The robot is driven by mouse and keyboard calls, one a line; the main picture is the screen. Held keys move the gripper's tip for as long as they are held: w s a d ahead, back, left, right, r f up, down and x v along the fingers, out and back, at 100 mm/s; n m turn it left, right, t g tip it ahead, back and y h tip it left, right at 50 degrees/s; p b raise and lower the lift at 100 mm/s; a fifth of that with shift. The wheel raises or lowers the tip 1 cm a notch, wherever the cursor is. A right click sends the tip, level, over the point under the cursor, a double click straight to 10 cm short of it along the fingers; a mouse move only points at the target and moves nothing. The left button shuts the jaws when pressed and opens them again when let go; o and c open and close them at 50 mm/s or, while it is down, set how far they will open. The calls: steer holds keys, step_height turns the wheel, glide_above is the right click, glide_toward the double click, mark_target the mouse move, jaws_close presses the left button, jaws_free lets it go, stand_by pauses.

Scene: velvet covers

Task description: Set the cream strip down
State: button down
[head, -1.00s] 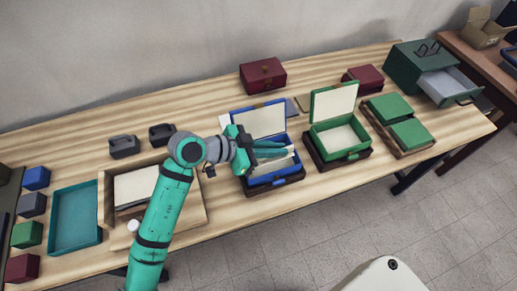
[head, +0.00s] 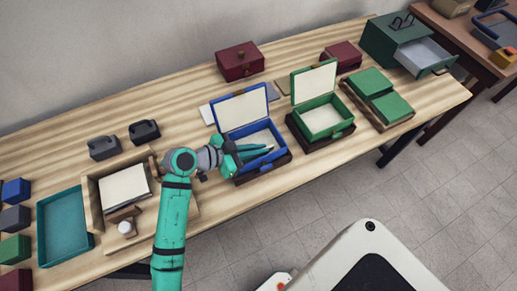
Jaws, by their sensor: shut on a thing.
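My gripper (head: 262,151) reaches in from the left over the open blue box (head: 262,172), above the front part of its pale-lined inside. Its teal fingers are closed. The cream strip between them is too small and too close in colour to the pale lining for me to make out its outline. I cannot tell whether it touches the box floor. The blue box stands on a dark base, with its lid (head: 243,109) raised at the back, showing a cream inner face.
An open green box (head: 322,119) stands right of the blue one. Two closed green boxes (head: 384,95) sit in a tray farther right. Dark red boxes (head: 240,62) stand behind. A wooden tray (head: 93,207) and a teal tray (head: 64,226) lie left.

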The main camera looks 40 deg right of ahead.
steer(key=c, duration=2.2)
jaws_free()
steer(key=shift+r, duration=0.1)
steer(key=v, duration=1.2)
